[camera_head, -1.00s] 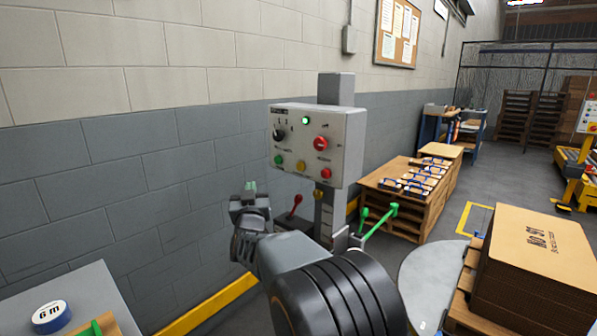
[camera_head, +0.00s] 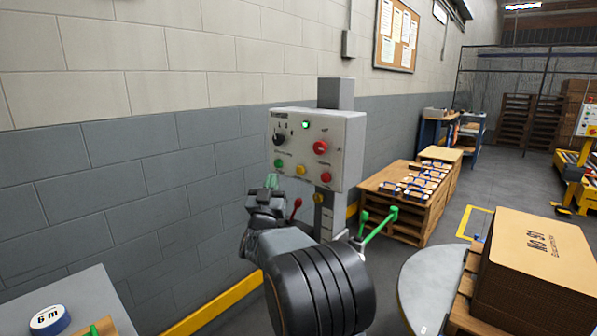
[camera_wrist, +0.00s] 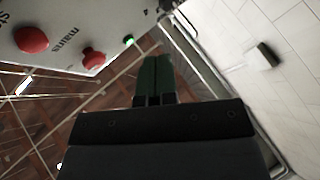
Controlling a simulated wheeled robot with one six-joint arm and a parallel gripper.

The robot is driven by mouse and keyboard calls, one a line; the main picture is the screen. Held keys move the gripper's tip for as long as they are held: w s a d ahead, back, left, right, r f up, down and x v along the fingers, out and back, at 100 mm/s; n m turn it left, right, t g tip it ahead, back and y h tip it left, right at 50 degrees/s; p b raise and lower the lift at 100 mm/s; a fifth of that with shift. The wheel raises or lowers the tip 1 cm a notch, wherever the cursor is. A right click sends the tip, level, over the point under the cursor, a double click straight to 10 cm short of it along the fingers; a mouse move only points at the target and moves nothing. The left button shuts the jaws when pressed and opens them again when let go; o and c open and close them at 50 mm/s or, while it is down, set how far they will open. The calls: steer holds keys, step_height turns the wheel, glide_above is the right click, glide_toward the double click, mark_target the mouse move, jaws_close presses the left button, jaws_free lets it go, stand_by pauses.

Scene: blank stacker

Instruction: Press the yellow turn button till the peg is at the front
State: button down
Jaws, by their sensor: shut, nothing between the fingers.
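The yellow button (camera_head: 300,169) is in the lower row of a grey control box (camera_head: 345,140), between a green button (camera_head: 279,163) and a red button (camera_head: 326,177). My gripper (camera_head: 271,181) is in front of the box, below and left of the yellow button in the head view. Its green fingers are together and hold nothing. In the wrist view, the fingers (camera_wrist: 154,75) point up beside the box face, where red controls and a lit green lamp (camera_wrist: 129,40) show. The yellow button is not visible there. I cannot make out the peg.
The box is on a grey post by the wall. A round grey table (camera_head: 420,290) and stacked cardboard (camera_head: 530,265) are at right. A grey table with tape (camera_head: 50,320) is at lower left.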

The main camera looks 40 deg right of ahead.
mark_target(300, 170)
steer(key=w+d, duration=0.1)
steer(key=d, duration=0.6)
steer(key=shift+w+d+p, duration=0.15)
steer(key=shift+d+p, duration=0.1)
steer(key=shift+p, duration=0.15)
